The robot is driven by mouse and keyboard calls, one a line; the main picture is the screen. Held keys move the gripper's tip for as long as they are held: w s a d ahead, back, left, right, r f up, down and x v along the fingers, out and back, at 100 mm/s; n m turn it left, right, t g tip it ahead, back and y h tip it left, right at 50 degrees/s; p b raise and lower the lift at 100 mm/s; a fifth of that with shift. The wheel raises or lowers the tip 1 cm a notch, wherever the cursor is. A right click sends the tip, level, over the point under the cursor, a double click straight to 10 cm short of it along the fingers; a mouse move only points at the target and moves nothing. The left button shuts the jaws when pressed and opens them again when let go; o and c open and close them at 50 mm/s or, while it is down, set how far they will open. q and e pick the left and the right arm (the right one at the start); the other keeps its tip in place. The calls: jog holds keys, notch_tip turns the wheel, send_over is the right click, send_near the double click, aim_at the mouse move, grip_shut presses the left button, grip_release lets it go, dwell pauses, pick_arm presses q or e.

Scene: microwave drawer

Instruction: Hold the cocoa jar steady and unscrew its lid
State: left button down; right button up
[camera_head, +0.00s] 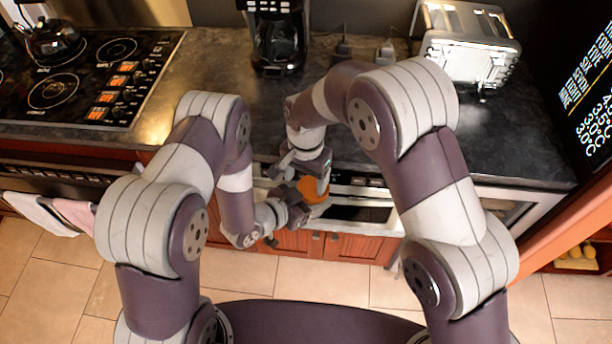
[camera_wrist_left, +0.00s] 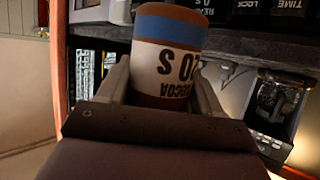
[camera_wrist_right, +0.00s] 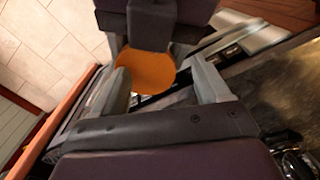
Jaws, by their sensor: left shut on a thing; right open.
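The cocoa jar (camera_wrist_left: 178,62) has a white label, a blue band and brown ends in the left wrist view. Its lettering reads upside down there. My left gripper (camera_wrist_left: 160,85) is shut on the jar's sides. In the head view the jar's round orange lid (camera_head: 312,189) faces up, between my two hands, in front of the counter. In the right wrist view the lid (camera_wrist_right: 147,72) lies between the spread fingers of my right gripper (camera_wrist_right: 163,85), which is open. I cannot tell whether a finger touches it. My left gripper (camera_head: 298,212) partly hides the jar in the head view.
The dark counter (camera_head: 220,110) lies behind the hands, with a stove (camera_head: 85,80) at left, a coffee maker (camera_head: 275,38) and a toaster (camera_head: 470,45). An appliance front (camera_head: 360,200) and wooden cabinet doors (camera_head: 355,248) are close behind the jar. Tiled floor is open below.

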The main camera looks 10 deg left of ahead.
jog(key=shift+s+d+f, duration=0.25)
jog(key=shift+d+f, duration=0.1)
jog(key=shift+f, duration=0.05)
jog(key=r, duration=0.4)
jog(key=shift+w+r, duration=0.2)
jog(key=shift+r, duration=0.05)
jog(key=shift+o, duration=1.4)
jog(key=shift+d+r, duration=0.1)
jog(key=shift+r, duration=0.2)
jog(key=r+m, duration=0.1)
jog(key=m, duration=0.1)
jog(key=d+r+m, duration=0.1)
jog(key=m, duration=0.1)
jog(key=shift+w+r+g, duration=0.2)
jog(key=shift+r+g, duration=0.05)
jog(key=shift+g, duration=0.05)
jog(key=shift+d+m, duration=0.1)
jog(key=shift+m, duration=0.2)
jog(key=f, duration=0.7)
jog(key=shift+s+a+f, duration=0.1)
jog(key=shift+a+f, duration=0.1)
jog(key=shift+f, duration=0.1)
